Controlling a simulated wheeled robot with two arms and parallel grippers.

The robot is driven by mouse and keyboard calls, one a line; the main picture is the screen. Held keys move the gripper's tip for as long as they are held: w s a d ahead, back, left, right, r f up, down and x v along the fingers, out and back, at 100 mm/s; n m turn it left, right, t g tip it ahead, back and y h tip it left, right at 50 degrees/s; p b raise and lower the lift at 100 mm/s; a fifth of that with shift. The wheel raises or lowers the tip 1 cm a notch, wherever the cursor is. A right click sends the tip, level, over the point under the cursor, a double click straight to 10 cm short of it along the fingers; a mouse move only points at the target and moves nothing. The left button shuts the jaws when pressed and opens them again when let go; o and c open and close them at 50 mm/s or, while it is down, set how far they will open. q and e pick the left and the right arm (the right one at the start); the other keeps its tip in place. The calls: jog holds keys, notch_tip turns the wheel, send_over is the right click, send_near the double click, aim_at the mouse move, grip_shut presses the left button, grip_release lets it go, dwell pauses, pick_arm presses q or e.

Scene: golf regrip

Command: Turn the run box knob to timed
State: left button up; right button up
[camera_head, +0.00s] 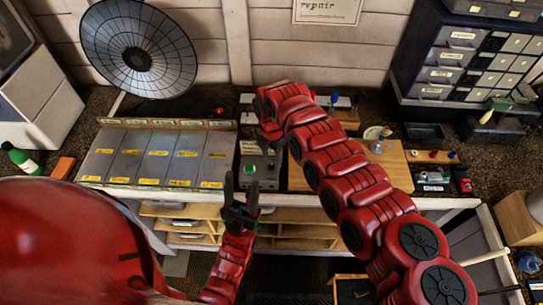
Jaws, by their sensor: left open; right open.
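The run box (262,181) is a small grey box with a green button near its front, on the bench between the labelled panels and a wooden board. My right gripper (270,143) hangs over the back part of the run box, fingers pointing down. It hides the top there, so I cannot make out the knob or its setting, nor whether the fingers touch it. My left gripper (241,184) is upright in front of the bench edge, just left of the run box's front. It is open and empty.
Grey panels with yellow labels (157,156) fill the bench to the left. The wooden board (393,172) lies to the right under my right arm. A drawer cabinet (468,62) stands back right, a round dish fan (138,48) back left. Open shelves (185,222) are below the bench.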

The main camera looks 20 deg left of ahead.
aim_at(272, 166)
jog(key=shift+w+f, duration=0.1)
jog(key=shift+f, duration=1.45)
jog(key=shift+c, duration=0.7)
grip_shut()
